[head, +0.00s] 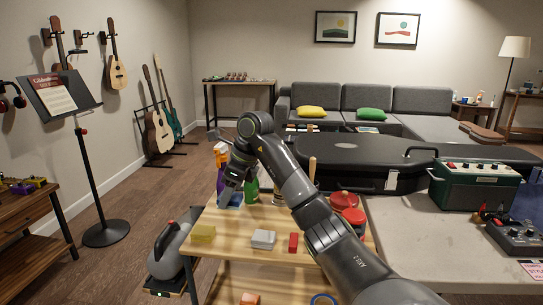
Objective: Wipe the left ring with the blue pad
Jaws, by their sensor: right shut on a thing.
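My right arm reaches in from the lower right over the wooden cart (225,222). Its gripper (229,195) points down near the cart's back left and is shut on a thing. A blue patch (237,199), likely the blue pad, shows right at its fingertips; the gripper hides part of it. I cannot tell whether the pad touches the cart top. I cannot make out the left ring on the cart top. My left gripper is not in view.
A green bottle (252,190) stands close behind the gripper. Red round things (344,200) are at the right. A black guitar case (350,150) lies behind.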

